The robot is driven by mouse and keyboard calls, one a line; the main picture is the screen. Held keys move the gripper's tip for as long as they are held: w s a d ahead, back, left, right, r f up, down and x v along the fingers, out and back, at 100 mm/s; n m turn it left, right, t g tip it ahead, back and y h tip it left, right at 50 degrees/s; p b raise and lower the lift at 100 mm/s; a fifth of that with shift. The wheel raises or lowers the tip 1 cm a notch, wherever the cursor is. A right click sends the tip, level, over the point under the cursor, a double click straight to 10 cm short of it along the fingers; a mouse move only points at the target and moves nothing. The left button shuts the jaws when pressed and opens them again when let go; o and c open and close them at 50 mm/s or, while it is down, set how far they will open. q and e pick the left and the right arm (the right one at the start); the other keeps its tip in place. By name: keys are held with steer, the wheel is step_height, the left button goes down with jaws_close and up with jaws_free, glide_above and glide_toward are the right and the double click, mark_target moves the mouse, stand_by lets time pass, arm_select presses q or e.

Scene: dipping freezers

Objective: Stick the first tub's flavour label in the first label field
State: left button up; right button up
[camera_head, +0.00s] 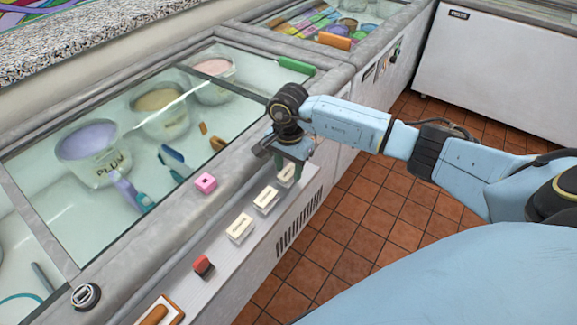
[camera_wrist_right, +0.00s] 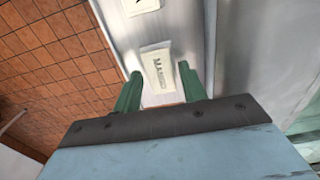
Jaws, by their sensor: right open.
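Three white label blocks lie in a row on the freezer's front ledge: a near one (camera_head: 240,227), a middle one (camera_head: 266,200) and a far one (camera_head: 286,175). My right gripper (camera_head: 290,163) is at the far one. Behind the glass stand a purple tub (camera_head: 87,142) reading "PLUM", a beige tub (camera_head: 160,108) and a pink tub (camera_head: 213,72). I cannot make out the first label field. My left gripper is out of view.
A red object (camera_head: 203,265) and a wooden-looking piece (camera_head: 158,312) lie nearer on the ledge. A green-handled object (camera_head: 296,66) rests at the back. Tiled floor (camera_head: 340,235) lies open to the right.

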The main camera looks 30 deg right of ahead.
mark_target(289, 171)
steer(key=c, duration=0.7)
steer(key=shift+r+p, duration=1.55)
steer(key=shift+r, duration=0.8)
steer(key=shift+r, duration=0.2)
